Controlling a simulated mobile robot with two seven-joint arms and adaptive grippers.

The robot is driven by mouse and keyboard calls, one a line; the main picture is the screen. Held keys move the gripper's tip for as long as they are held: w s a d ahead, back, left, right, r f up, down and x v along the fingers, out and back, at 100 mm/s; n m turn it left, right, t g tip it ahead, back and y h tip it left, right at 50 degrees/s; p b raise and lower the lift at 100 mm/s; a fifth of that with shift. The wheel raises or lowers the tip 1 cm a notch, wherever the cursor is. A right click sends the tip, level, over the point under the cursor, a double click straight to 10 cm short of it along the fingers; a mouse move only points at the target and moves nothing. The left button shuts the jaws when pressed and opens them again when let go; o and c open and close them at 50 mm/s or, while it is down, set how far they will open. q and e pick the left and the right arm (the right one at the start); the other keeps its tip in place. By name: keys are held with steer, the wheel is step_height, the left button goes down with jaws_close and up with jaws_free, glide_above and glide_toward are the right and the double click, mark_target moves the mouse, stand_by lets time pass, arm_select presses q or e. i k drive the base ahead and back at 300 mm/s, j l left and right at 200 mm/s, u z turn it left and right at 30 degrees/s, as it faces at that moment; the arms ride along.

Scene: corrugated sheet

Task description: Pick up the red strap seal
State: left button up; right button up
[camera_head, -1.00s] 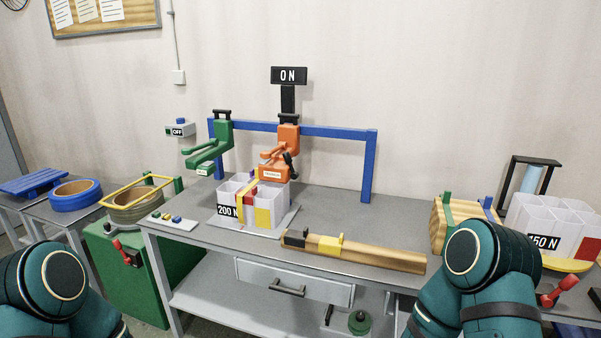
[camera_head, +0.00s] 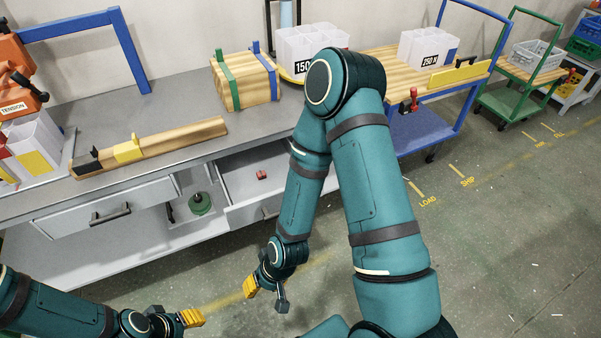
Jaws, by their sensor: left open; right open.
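A small red block that looks like the red strap seal (camera_head: 262,175) lies in the open right drawer (camera_head: 283,183) under the workbench; it is too small to make out in detail. My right gripper (camera_head: 266,297) is open and empty, below and in front of that drawer, well apart from the red block. My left gripper (camera_head: 176,315) is open and empty at the lower left, farther from the drawer.
The workbench (camera_head: 160,128) carries a strapped wooden bundle (camera_head: 245,80), a wooden bar with a yellow slider (camera_head: 150,147) and white bins. A blue cart (camera_head: 425,120) stands right. Floor in front is clear.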

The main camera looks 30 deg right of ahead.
mark_target(261, 175)
steer(key=l+z, duration=0.15)
steer(key=z, duration=0.25)
steer(key=i+l+z, duration=0.1)
steer(key=z, duration=0.35)
steer(key=i+l+z, duration=0.1)
steer(key=z, duration=0.3)
steer(key=i+j, duration=0.1)
steer(key=i, duration=0.85)
